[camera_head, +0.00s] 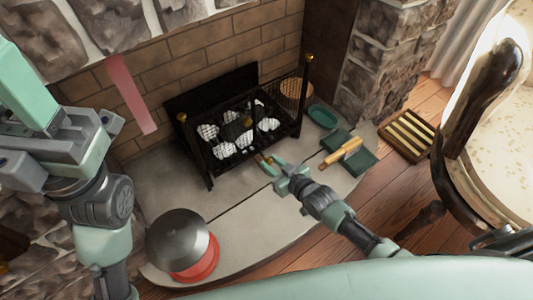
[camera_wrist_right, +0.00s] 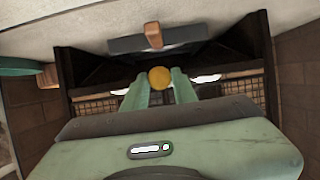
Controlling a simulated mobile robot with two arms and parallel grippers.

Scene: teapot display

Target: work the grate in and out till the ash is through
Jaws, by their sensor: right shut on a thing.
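The black fire grate (camera_head: 240,120) stands in the brick fireplace, with whitish lumps (camera_head: 222,150) lying in it. My right gripper (camera_head: 270,166) is at the grate's front. In the right wrist view its two green fingers (camera_wrist_right: 159,88) are shut on a round yellow knob (camera_wrist_right: 159,77), with the dark grate and wire mesh behind. The fingers and the grate's lower front hide where the knob joins on. Ash cannot be made out under the grate. My left arm fills the left edge of the head view; its fingertips cannot be made out.
A dark domed pot with a red base (camera_head: 196,262) stands on the pale hearth at front left. A chair (camera_head: 490,110) stands far right.

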